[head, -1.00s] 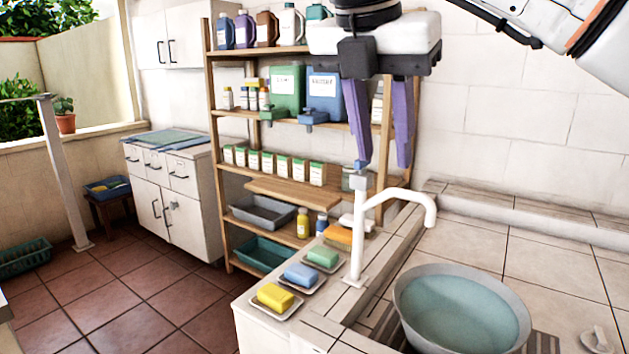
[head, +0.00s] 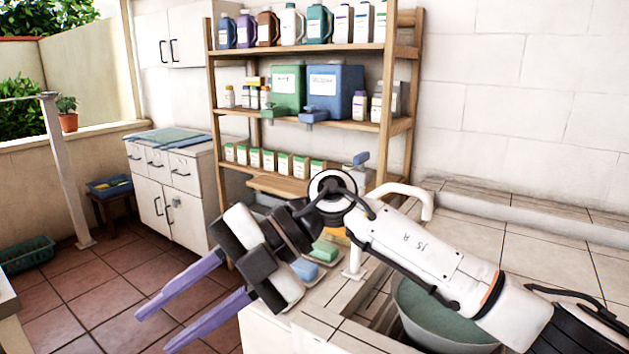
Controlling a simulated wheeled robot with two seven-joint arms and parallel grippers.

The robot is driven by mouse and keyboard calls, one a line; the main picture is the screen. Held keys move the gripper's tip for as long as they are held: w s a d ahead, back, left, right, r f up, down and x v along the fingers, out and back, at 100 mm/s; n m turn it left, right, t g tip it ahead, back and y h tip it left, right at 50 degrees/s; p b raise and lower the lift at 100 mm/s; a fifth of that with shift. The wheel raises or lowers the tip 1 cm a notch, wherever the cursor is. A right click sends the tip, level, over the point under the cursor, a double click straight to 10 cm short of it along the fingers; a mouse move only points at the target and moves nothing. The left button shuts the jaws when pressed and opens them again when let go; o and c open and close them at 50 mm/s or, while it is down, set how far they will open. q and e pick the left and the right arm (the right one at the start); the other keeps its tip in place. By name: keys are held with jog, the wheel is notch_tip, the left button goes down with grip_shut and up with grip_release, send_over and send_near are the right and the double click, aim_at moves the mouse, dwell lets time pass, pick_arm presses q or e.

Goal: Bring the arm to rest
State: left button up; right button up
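My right gripper (head: 152,331) is in the lower left part of the head view, its arm coming in from the right. Its two purple fingers are spread apart with nothing between them, over the tiled floor in the picture. My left gripper is not in the view.
Behind stands a wooden shelf rack (head: 400,125) with bottles, a green canister (head: 288,88) and a blue canister (head: 335,92). A green soap (head: 323,251) and a blue soap (head: 304,269) show partly beside the arm. A white cabinet (head: 185,205) stands left; the floor (head: 100,290) is open.

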jog(key=w+d+f+m+t+y, duration=0.3)
jog(key=w+d+m+t+y, duration=0.1)
jog(key=m+t, duration=0.55)
jog(key=w+d+f+m+t+y, duration=0.3)
jog(key=w+d+m+t+y, duration=0.15)
jog(key=m+t, duration=0.55)
jog(key=w+d+f+m+t+h, duration=0.1)
jog(key=d+f+m+t+h, duration=0.2)
jog(key=d+f+m+h, duration=0.65)
jog(key=s+d+f+m+g+h, duration=0.1)
jog(key=s+d+f+m+h, duration=0.15)
jog(key=f, duration=0.55)
jog(key=s+d+f+m+g+h, duration=0.15)
jog(key=s+d+f, duration=0.25)
jog(key=f, duration=0.5)
jog(key=s+d+f+g+h, duration=0.1)
jog(key=s+d+f+g, duration=0.2)
jog(key=s+f, duration=0.3)
jog(key=s+d+f+m+g+h, duration=0.1)
jog(key=s+d+f, duration=0.4)
jog(key=s, duration=0.5)
jog(key=shift+s+d+f+g+h, duration=0.35)
jog(key=shift+f+g+h, duration=0.55)
jog(key=shift+g, duration=0.3)
